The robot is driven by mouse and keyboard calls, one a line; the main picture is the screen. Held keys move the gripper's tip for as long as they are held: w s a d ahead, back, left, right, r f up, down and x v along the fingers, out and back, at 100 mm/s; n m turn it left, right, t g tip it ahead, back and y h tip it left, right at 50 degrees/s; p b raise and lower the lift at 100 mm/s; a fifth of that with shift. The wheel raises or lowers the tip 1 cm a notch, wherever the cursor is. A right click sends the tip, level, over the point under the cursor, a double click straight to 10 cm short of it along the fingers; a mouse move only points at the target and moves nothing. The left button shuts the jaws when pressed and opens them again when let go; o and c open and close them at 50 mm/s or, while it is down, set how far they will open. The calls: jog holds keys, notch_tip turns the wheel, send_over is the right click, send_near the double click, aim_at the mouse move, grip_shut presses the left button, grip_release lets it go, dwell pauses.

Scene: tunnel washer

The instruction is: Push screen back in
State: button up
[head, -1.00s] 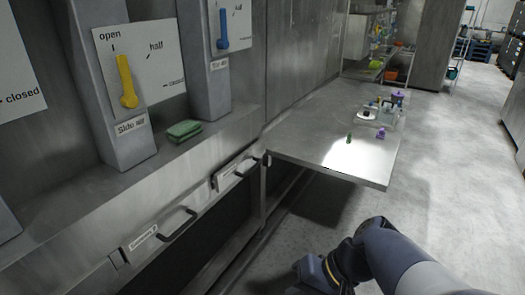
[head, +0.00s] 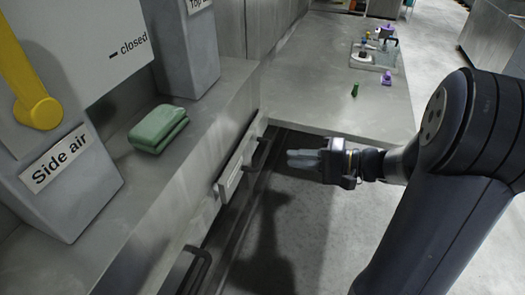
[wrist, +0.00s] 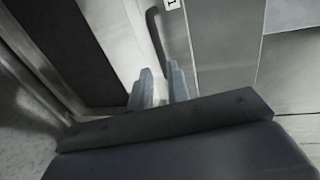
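The screen appears to be the shallow front with a dark handle (head: 260,155) and a pale label plate (head: 230,182), set low in the steel wall. It seems to stand out slightly from the wall, but how far I cannot tell. My gripper (head: 289,160) is just right of this handle in the head view, apart from it and empty. In the wrist view my gripper (wrist: 160,72) has a narrow gap between its fingers, and a dark handle (wrist: 156,32) lies beyond the tips. The label's text is not readable.
A second handle (head: 196,272) is nearer on the same wall. A steel table (head: 310,95) with small items stands beyond my gripper. The floor on the right is clear.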

aim_at(264, 155)
jog(key=p+x, duration=0.1)
jog(key=x, duration=0.8)
jog(key=shift+c, duration=0.4)
grip_shut()
